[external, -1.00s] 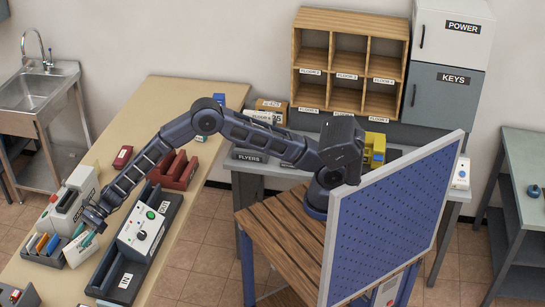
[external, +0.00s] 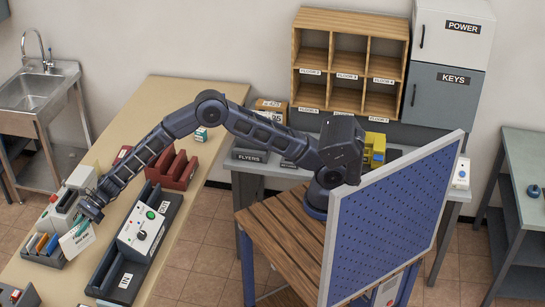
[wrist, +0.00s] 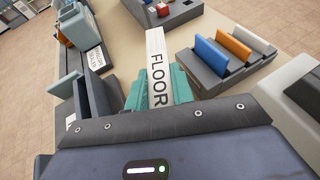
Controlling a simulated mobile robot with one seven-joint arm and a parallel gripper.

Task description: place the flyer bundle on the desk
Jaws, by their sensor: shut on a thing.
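A white bundle (external: 78,239) with a label is held by my gripper (external: 90,211) at the lower left of the external view. In the wrist view the white bundle (wrist: 157,65) reads "FLOOR" and stands between the teal fingers of my gripper (wrist: 157,88). The fingers are shut on it. It is tilted, beside a slotted holder on the beige table (external: 190,95). I cannot tell whether it touches the table. A grey desk (external: 285,172) stands along the back wall, with a tray marked "FLYERS" (external: 250,155) on it.
The slotted holder (external: 42,260) holds coloured pieces. A dark tray marked "IN" (external: 122,282) carries a white control box (external: 143,233). A red slotted rack (external: 176,170) stands behind. A wooden pigeonhole shelf (external: 350,62) is above the desk. The table's far end is mostly clear.

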